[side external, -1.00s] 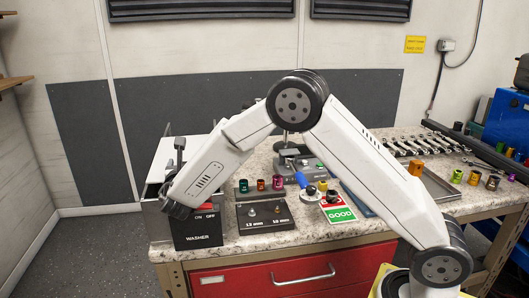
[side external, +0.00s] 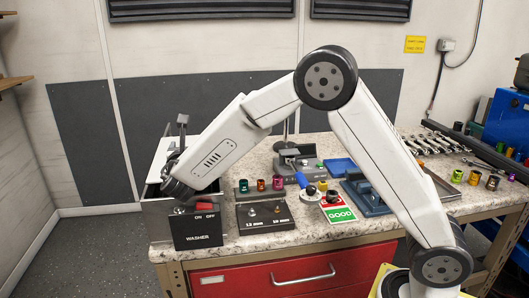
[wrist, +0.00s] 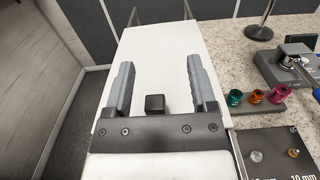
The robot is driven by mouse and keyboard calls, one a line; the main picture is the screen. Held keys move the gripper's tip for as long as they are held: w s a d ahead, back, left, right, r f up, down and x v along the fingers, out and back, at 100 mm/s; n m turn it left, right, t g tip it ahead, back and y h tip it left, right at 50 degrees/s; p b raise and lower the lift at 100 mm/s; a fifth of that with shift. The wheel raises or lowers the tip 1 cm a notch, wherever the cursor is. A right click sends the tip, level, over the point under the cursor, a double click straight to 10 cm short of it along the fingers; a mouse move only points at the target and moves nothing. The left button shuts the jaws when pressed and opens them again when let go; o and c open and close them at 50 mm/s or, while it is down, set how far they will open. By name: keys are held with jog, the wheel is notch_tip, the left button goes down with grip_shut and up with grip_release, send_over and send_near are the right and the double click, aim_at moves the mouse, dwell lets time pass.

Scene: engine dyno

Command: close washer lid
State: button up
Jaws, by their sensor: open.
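The washer (side external: 196,231) is a box at the left end of the bench, with a black front panel marked WASHER and ON/OFF. Its white lid (side external: 161,158) shows behind my gripper (side external: 179,140), raised above the box; its exact angle is hard to tell. In the wrist view the lid (wrist: 160,42) is a broad white surface ahead of my gripper (wrist: 157,68). The two grey fingers are open and apart. A small black block (wrist: 155,103) shows between the fingers near the palm. I cannot tell whether the fingers touch the lid. My wrist hides part of the washer opening.
A dark block marked 13 mm and 10 mm (side external: 265,219) and a rack of coloured sockets (side external: 261,190) stand right of the washer. A blue-handled tool (side external: 299,176) and a red-green GOOD card (side external: 341,214) lie farther right. The wall is behind.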

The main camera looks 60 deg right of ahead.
jog(key=s+r, duration=0.7)
jog(key=s, duration=0.5)
jog(key=shift+r, duration=0.3)
dwell(0.3)
